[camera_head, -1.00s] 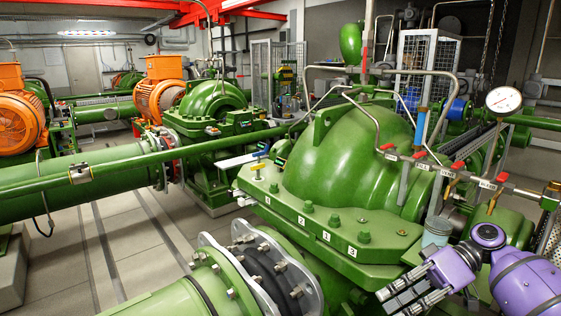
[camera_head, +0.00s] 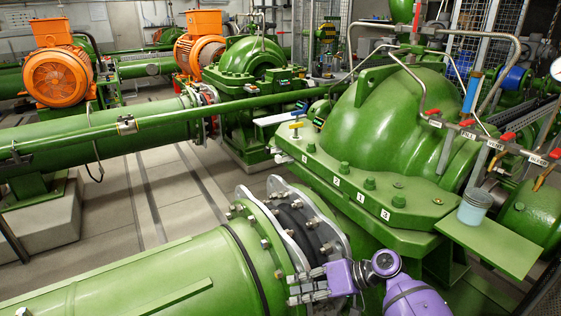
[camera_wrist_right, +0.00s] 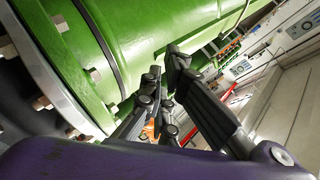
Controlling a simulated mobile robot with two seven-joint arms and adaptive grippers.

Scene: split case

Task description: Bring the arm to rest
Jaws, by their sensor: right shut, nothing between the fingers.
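My right gripper (camera_head: 294,288) is at the bottom middle of the head view, at the end of my purple arm. Its grey fingers point left, and it is shut with nothing held. In the picture it overlaps the lower edge of the bolted grey flange (camera_head: 340,232) on the big green pipe (camera_head: 170,270). I cannot tell how wide the gap is. In the right wrist view the dark fingers (camera_wrist_right: 166,72) come together in front of the green pipe (camera_wrist_right: 165,25), with flange bolts at the left. My left gripper is not in view.
The green pump casing (camera_head: 385,130) stands right of the gripper. A light-blue cup (camera_head: 475,208) stands on a green shelf (camera_head: 495,243) at the right. Thin pipes with red-handled valves (camera_head: 468,136) cross the casing. Pale floor (camera_head: 180,190) lies open at centre left.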

